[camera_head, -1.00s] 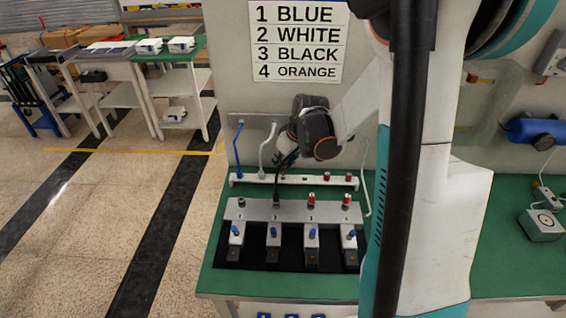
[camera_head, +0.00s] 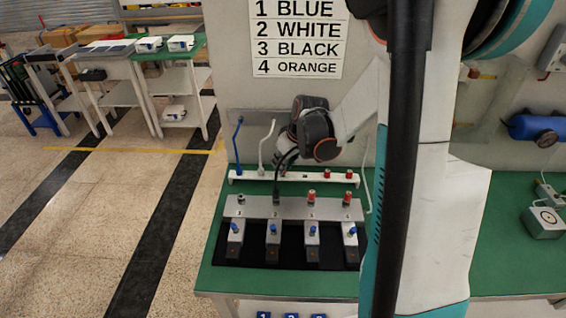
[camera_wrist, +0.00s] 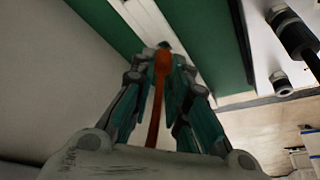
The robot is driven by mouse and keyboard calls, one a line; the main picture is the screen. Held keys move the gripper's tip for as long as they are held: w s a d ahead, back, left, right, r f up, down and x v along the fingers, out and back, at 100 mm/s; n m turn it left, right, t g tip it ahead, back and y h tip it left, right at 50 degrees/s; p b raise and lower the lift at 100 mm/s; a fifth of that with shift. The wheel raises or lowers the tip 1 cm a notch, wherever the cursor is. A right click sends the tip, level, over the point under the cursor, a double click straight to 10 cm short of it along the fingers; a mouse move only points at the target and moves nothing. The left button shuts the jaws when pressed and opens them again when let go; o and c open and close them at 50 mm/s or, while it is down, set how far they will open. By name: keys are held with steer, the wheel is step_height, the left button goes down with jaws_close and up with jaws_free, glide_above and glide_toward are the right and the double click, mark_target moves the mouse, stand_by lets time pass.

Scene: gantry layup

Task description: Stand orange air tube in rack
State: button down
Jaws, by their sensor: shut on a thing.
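My gripper (camera_wrist: 166,62) is shut on the orange air tube (camera_wrist: 157,105), which runs between its fingers in the wrist view. The fingertips appear over or beside the white rack strip (camera_wrist: 148,22); contact cannot be told. In the head view my wrist hides the fingers and the orange tube. The rack (camera_head: 244,176) lies along the back of the green bench. A blue tube (camera_head: 237,145) and a white tube (camera_head: 264,150) stand in its left part. A black tube (camera_head: 278,172) arcs down in front of it to the second manifold fitting.
The grey manifold (camera_head: 258,208) stands in front of the rack with several upright fittings. Blocks with blue knobs (camera_head: 273,231) sit before it on a black mat. A wall sign (camera_head: 298,50) lists 1 blue, 2 white, 3 black, 4 orange. The green bench (camera_head: 285,283) is clear at its front.

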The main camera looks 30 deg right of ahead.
steer(key=shift+f+b, duration=0.45)
steer(key=shift+f, duration=0.2)
steer(key=c, duration=1.5)
jaws_free()
steer(key=shift+o, duration=0.2)
steer(key=v, duration=1.2)
steer(key=shift+w+r, duration=0.1)
steer(key=shift+w, duration=0.05)
